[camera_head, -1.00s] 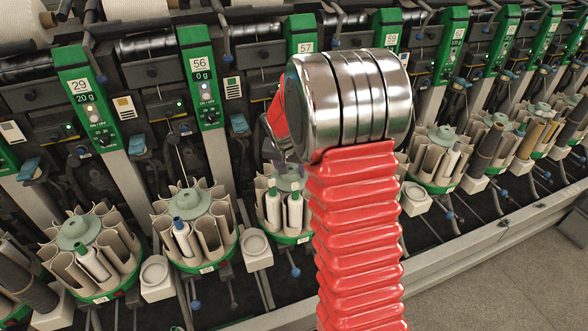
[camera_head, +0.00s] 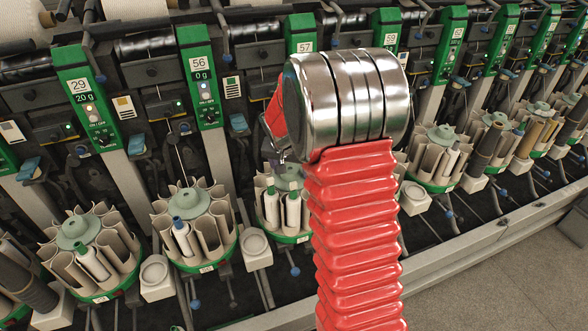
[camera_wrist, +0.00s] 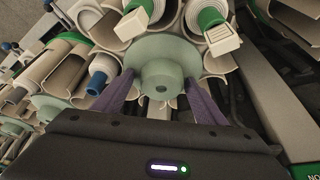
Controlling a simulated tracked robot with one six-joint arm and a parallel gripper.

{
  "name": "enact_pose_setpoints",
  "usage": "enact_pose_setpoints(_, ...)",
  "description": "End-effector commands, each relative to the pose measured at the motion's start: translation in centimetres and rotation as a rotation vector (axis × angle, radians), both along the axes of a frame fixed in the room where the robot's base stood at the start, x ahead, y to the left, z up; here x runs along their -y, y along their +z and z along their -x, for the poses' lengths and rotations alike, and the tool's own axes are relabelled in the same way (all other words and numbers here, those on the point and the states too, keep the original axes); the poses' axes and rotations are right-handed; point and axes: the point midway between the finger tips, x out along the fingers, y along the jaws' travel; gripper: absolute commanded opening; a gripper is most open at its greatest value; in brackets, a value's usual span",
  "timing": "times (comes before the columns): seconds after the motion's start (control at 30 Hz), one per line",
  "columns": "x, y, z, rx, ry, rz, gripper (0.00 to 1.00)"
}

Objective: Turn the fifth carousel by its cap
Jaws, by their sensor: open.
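A carousel of beige tube pockets fills the top of the wrist view. Its pale green round cap (camera_wrist: 160,62) has a raised knob in the middle. My gripper (camera_wrist: 160,84) is open, with one purple finger on each side of the knob. I cannot tell whether the fingers touch it. In the head view the carousel (camera_head: 268,212) below panel 57 holds bobbins with green tops. Its cap (camera_head: 290,172) is partly hidden by my arm. My gripper (camera_head: 277,158) is just above and left of that cap, mostly hidden behind my arm's metal joint.
Neighbouring carousels stand close on the left (camera_head: 205,240) and right (camera_head: 440,165). A white cup holder (camera_head: 256,245) sits beside the carousel. Green numbered panels (camera_head: 200,80) slope above the row. The grey floor (camera_head: 500,270) at the lower right is clear.

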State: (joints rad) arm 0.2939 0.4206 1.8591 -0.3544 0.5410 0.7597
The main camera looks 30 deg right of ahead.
Motion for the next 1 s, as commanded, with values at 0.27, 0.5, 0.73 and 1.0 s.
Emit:
enact_pose_setpoints(0.27, -0.1, 0.4, 0.0, 0.002, 0.002, 0.0, 0.65)
enact_pose_setpoints(0.5, -0.8, 2.7, 0.7, 0.004, 0.002, 0.0, 0.65)
enact_pose_setpoints(0.73, -1.8, 6.0, 1.7, 0.004, 0.002, 0.002, 0.65)
enact_pose_setpoints(1.0, -2.9, 10.0, 2.9, 0.004, 0.001, 0.0, 0.65)
